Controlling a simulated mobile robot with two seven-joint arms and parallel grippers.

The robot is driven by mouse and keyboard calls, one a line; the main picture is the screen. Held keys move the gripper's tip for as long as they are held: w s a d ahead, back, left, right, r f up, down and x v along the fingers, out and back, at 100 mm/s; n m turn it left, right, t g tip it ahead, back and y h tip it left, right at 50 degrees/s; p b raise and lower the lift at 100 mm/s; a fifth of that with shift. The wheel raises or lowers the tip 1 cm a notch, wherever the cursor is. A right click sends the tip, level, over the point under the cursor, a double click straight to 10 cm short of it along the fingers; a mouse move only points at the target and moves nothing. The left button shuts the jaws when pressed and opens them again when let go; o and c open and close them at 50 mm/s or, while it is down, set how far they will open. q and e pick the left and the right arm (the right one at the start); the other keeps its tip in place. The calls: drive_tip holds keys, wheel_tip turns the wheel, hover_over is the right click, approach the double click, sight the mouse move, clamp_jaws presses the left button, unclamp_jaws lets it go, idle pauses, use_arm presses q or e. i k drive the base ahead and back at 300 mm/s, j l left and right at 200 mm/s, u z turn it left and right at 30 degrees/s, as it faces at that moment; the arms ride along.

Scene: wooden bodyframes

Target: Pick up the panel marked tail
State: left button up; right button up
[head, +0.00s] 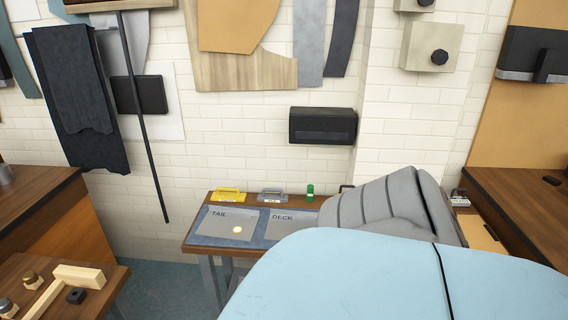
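The panel marked TAIL (217,224) is a flat grey sheet lying on a small workbench against the tiled wall. Neither of my grippers is in view.
The bench (197,238) also bears a yellow-handled item (229,195), a grey one (271,196) and a small green object (310,193) at the back. A large pale blue body (390,285) and grey ribbed form (385,205) block the right front. A wooden table (25,270) stands at left.

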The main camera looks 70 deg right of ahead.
sight(240, 224)
drive_tip(key=z, duration=2.1)
